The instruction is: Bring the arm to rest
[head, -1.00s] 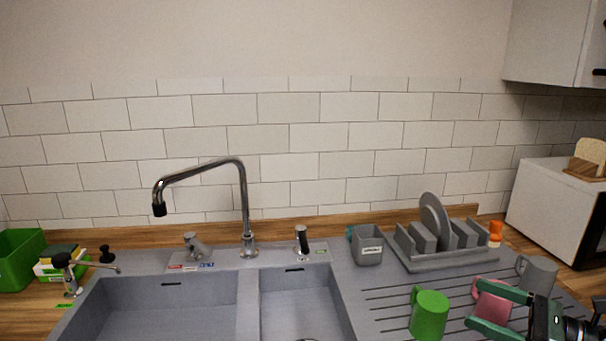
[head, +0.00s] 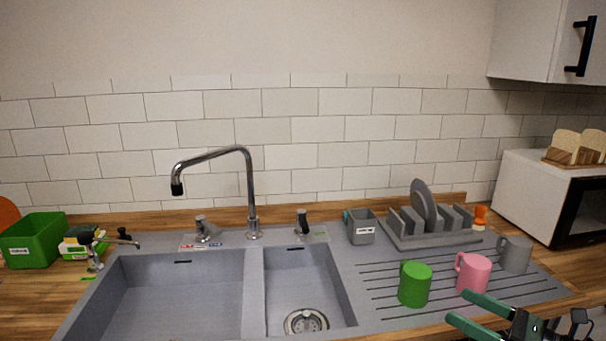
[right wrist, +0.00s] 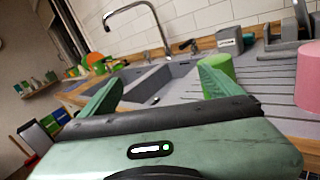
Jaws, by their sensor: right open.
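My right gripper (head: 467,311) is at the lower right in the head view, in front of the counter's front edge. Its green fingers are open and empty. In the right wrist view the two fingers (right wrist: 160,92) are spread wide with nothing between them. A green mug (head: 414,285), a pink mug (head: 474,273) and a grey mug (head: 515,254) stand upright on the grooved drainboard (head: 375,314), beyond the gripper and apart from it. My left gripper does not show.
The double sink (head: 180,296) with its tall tap (head: 251,195) fills the middle. A dish rack (head: 430,233) with a plate and a grey holder (head: 361,228) stand behind the mugs. A microwave (head: 545,195) is at the right, a green bin (head: 34,240) at the left.

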